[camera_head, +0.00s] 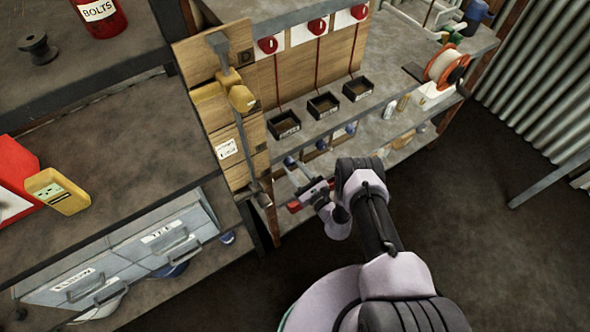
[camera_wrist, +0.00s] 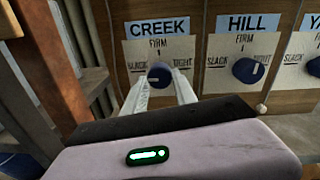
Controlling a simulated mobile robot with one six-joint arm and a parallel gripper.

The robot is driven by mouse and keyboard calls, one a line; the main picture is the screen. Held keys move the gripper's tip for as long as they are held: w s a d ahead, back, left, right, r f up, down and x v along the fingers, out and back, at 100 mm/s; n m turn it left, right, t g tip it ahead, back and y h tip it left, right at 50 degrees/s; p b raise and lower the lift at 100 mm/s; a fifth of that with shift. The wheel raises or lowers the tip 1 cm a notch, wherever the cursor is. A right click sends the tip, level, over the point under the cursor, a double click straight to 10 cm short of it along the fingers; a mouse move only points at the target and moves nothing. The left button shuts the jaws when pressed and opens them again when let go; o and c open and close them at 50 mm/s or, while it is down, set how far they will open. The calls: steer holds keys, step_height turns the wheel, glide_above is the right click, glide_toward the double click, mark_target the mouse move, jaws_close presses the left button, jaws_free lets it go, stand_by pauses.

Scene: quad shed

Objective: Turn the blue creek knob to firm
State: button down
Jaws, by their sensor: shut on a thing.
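The blue creek knob (camera_wrist: 159,75) sits on a pale card under the CREEK label (camera_wrist: 158,28) in the wrist view. The card reads FIRM above the knob, SLACK on the left and TIGHT on the right. A pale mark shows on the knob's left part, roughly toward the SLACK side and not up at FIRM. My gripper (camera_wrist: 160,92) is shut on the creek knob, with one pale finger on each side of it. In the head view my gripper (camera_head: 308,192) reaches the low panel under the workbench shelf, and the creek knob is hard to make out there.
The blue hill knob (camera_wrist: 248,70) is close on the right, with another knob cut off at the edge. A brown wooden post (camera_wrist: 58,70) stands left. Black trays (camera_head: 323,105) and red knobs (camera_head: 317,27) are above. Open floor (camera_head: 480,220) lies right.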

steer(key=shift+f+m+b, duration=0.15)
steer(key=shift+m+b, duration=0.2)
steer(key=shift+m, duration=0.05)
steer(key=m+b, duration=0.2)
steer(key=shift+f+m, duration=0.1)
steer(key=shift+m, duration=0.3)
steer(key=m+b, duration=0.3)
steer(key=m, duration=0.2)
steer(key=shift+a+m+b, duration=0.1)
steer(key=shift+m+b, duration=0.2)
steer(key=shift+b, duration=0.05)
steer(key=m+b, duration=0.1)
steer(key=m, duration=0.3)
steer(key=shift+s+m, duration=0.1)
steer(key=shift+m, duration=0.2)
steer(key=shift+r+m+t, duration=0.2)
steer(key=shift+m+t, duration=0.1)
steer(key=shift+m, duration=2)
steer(key=c, duration=1)
jaws_free()
